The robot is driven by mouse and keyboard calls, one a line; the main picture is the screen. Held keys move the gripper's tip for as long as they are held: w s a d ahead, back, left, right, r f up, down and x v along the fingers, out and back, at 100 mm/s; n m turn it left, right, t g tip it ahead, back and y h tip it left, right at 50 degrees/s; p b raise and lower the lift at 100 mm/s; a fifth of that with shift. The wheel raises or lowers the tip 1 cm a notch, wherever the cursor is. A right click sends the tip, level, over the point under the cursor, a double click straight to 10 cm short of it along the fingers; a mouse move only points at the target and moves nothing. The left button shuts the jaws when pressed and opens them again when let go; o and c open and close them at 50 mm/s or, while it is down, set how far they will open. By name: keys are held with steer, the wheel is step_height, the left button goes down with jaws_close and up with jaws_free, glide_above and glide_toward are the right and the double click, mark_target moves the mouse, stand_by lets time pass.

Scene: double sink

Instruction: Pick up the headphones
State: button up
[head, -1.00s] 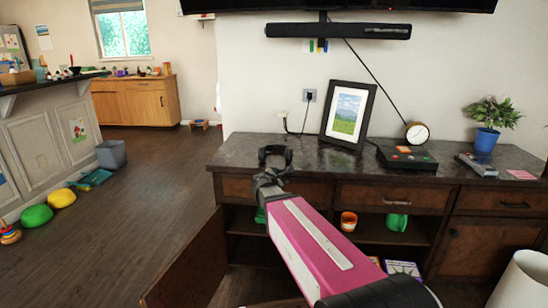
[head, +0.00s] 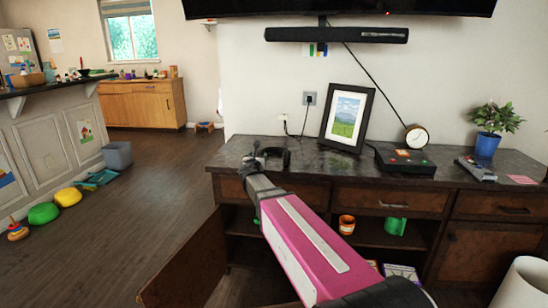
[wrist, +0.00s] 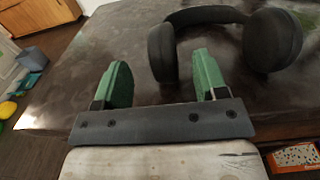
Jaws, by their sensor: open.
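The black headphones (wrist: 208,15) lie on the dark countertop, just ahead of my gripper and to the right in the wrist view. One ear cup (wrist: 272,40) is at the right, the other (wrist: 162,52) sits beyond the gap between my fingers, nearer the right finger. In the head view the headphones (head: 283,155) show near the counter's left end, partly beside my gripper (head: 258,160). My gripper (wrist: 157,82) is open, its two green fingers spread and nothing between them.
A picture frame (head: 347,116), clock (head: 417,136), black device (head: 405,160) and plant (head: 490,125) stand farther right on the counter (head: 320,163). A cabinet door (head: 190,265) hangs open below. The counter's left edge is near my gripper.

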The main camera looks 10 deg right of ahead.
mark_target(259, 154)
steer(key=shift+x, duration=2.7)
steer(key=shift+r, duration=0.1)
steer(key=c, duration=1.1)
